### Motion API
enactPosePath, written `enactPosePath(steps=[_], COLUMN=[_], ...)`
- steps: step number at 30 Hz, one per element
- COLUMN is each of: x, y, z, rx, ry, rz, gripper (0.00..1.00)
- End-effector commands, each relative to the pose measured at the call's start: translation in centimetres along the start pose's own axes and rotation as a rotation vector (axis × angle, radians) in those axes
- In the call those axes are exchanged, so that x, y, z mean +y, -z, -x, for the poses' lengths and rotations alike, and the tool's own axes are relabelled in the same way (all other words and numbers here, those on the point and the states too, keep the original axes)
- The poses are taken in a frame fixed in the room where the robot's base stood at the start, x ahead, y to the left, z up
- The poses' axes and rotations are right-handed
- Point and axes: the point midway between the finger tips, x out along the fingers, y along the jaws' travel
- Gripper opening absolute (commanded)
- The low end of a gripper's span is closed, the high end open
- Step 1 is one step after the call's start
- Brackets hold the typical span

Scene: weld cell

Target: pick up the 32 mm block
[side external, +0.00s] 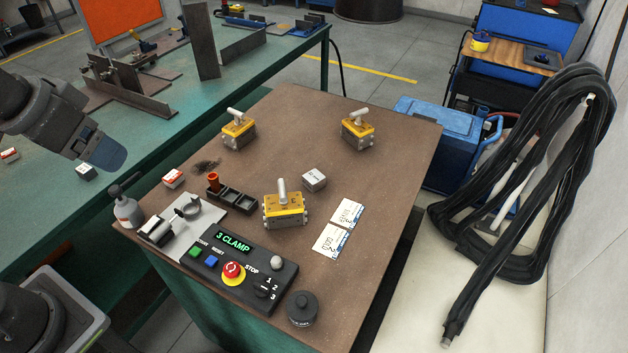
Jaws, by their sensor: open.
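A small light-grey metal block (314,180) sits on the brown worktable, right of centre, just behind a yellow magnetic clamp. I cannot read a size on it. A darker small block (86,173) with a pale top lies on the green table at the left. Small red-and-white blocks also show, one on the brown table (173,179) and one at the far left (9,155). My gripper (100,154) reaches in from the left edge, above the green table near the dark block and well away from the grey block. It is open; no held object shows between its jaws.
Yellow clamps stand at the back left (239,130), back right (358,131) and centre (284,206) of the brown table (395,180). A black tray (231,199), labelled cards (338,229) and a control box (240,271) reading "3 CLAMP" lie there. The table's middle back is clear.

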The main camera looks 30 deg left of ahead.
Motion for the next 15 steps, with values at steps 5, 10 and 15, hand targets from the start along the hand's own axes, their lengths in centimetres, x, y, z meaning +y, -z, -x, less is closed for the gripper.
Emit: enactPosePath(steps=[5,10,15], x=[0.8,1.9,3.5], y=[6.7,12.8,18.0], z=[-0.7,-3.1,-7.1], rx=[-0.072,-0.137,-0.203], ry=[-0.014,-0.027,-0.040], rz=[-0.051,-0.101,-0.152], gripper=[0.78,0.78,0.78])
